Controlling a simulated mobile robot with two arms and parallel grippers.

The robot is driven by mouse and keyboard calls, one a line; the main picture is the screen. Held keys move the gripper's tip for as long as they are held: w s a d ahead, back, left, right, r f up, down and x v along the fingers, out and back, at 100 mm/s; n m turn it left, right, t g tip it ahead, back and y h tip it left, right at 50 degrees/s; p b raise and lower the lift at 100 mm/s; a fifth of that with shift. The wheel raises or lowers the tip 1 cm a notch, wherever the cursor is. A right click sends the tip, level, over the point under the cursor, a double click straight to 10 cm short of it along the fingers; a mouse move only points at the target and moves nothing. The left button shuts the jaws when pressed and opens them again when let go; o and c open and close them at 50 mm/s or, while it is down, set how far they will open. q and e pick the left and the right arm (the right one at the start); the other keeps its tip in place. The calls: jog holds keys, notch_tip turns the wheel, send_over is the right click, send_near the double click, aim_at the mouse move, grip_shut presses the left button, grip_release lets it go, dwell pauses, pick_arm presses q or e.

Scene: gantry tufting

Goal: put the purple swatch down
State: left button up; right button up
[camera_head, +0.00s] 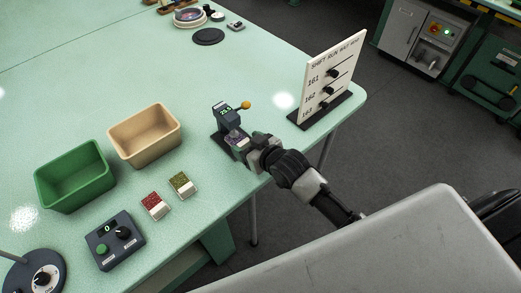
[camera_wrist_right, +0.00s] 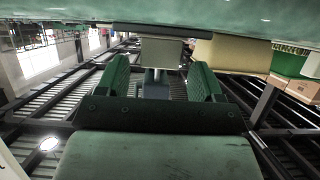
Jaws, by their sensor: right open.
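The purple swatch (camera_head: 235,138) lies at the foot of a dark tester (camera_head: 224,116) with a small lit display and an orange-knobbed lever, on the pale green table. My right gripper (camera_head: 244,147) is right at the swatch's near side and partly covers it. In the right wrist view my right gripper (camera_wrist_right: 160,80) has its two green fingers apart. A pale block (camera_wrist_right: 161,51), perhaps the swatch's tab, shows beyond and between the fingertips; I cannot tell if they touch it. My left gripper is not in view.
A red swatch (camera_head: 154,206) and a green swatch (camera_head: 182,185) lie to the left. Behind them stand a green bin (camera_head: 75,178) and a tan bin (camera_head: 144,135). A control box (camera_head: 115,240) is at front left. A peg board (camera_head: 333,75) stands at right.

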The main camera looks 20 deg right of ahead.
jog(key=v, duration=1.1)
jog(key=shift+s, duration=0.25)
